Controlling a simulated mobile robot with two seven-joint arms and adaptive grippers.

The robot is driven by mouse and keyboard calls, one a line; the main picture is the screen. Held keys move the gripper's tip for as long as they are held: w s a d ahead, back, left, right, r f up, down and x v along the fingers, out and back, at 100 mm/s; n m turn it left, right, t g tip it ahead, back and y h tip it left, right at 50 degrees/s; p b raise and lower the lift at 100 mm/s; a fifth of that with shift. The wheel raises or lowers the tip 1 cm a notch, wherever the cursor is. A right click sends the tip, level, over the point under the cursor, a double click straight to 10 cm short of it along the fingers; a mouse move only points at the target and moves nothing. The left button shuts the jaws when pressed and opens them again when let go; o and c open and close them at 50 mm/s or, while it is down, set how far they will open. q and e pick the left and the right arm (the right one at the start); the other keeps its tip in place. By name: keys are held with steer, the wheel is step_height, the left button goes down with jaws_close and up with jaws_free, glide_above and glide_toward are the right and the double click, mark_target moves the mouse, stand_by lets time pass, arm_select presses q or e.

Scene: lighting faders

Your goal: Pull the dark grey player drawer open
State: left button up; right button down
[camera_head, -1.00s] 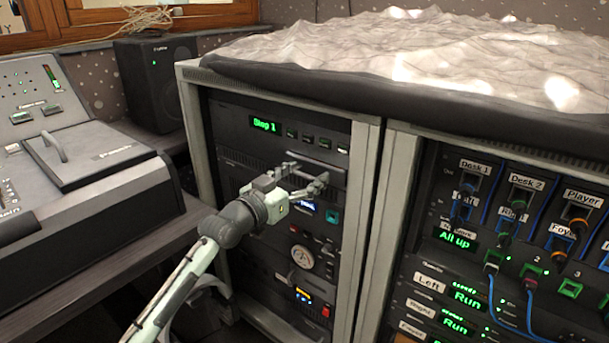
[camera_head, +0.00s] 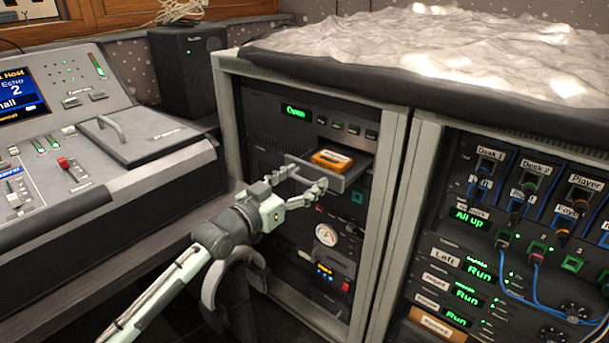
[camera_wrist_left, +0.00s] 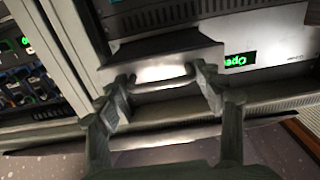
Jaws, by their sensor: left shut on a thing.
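The dark grey player drawer (camera_head: 352,172) stands pulled out of the left rack, with an orange cassette-like item (camera_head: 331,159) lying in it. The player's green display (camera_head: 293,110) reads "Open". My left gripper (camera_head: 303,182) is at the drawer's front and shut on its handle. In the left wrist view, the two fingers of the gripper (camera_wrist_left: 166,80) are at either end of the pale bar handle (camera_wrist_left: 160,84), and the drawer front (camera_wrist_left: 180,60) is just behind it. My right gripper is in neither view.
The mixing desk (camera_head: 110,140) and a black speaker (camera_head: 188,70) stand left of the rack. A second rack with blue cables (camera_head: 535,305) is on the right. A crumpled pale cover (camera_head: 420,45) lies on top. Open floor is in front of the left rack.

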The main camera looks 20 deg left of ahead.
arm_select(q)
steer(key=shift+d, duration=0.15)
steer(key=o, duration=1.4)
steer(key=v, duration=1.2)
steer(key=shift+r, duration=0.1)
